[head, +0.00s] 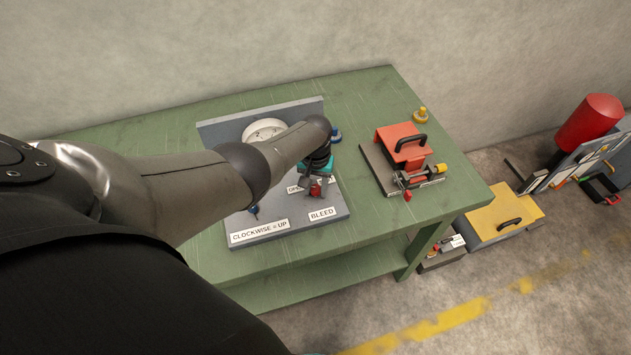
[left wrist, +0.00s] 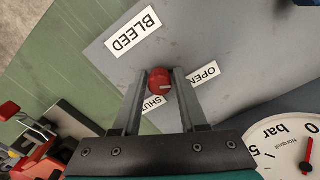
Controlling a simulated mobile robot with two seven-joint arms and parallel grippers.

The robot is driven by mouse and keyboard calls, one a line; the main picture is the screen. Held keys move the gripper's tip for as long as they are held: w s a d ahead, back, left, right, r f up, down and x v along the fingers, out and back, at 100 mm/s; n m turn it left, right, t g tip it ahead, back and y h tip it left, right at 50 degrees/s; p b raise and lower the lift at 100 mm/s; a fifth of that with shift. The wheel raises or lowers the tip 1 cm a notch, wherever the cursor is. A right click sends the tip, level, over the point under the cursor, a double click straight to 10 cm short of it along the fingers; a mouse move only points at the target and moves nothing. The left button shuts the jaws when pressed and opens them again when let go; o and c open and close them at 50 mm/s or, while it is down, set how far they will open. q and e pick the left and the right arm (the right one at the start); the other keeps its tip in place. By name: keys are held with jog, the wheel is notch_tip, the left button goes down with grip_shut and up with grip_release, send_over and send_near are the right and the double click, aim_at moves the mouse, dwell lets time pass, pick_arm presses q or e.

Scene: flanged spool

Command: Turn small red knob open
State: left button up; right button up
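The small red knob (left wrist: 159,80) sits on the grey panel between the OPEN label (left wrist: 204,74) and the SHUT label (left wrist: 153,102). My left gripper (left wrist: 160,76) has one finger on each side of the knob, close against it, and looks shut on it. In the head view the left gripper (head: 316,184) is at the right part of the panel, above the BLEED label (head: 322,214), and the red knob is partly hidden by it. The SHUT label is partly covered by a finger. My right gripper is not in view.
A round gauge (left wrist: 290,146) marked bar stands beside the gripper. The panel (head: 285,230) rests on a green table (head: 365,110).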

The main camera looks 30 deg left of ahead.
aim_at(315, 187)
pick_arm(q)
jog(key=shift+o, duration=1.3)
jog(key=shift+r, duration=0.25)
notch_tip(315, 187, up, 8)
jog(key=p, duration=0.5)
notch_tip(315, 187, up, 7)
jog(key=shift+f, duration=0.15)
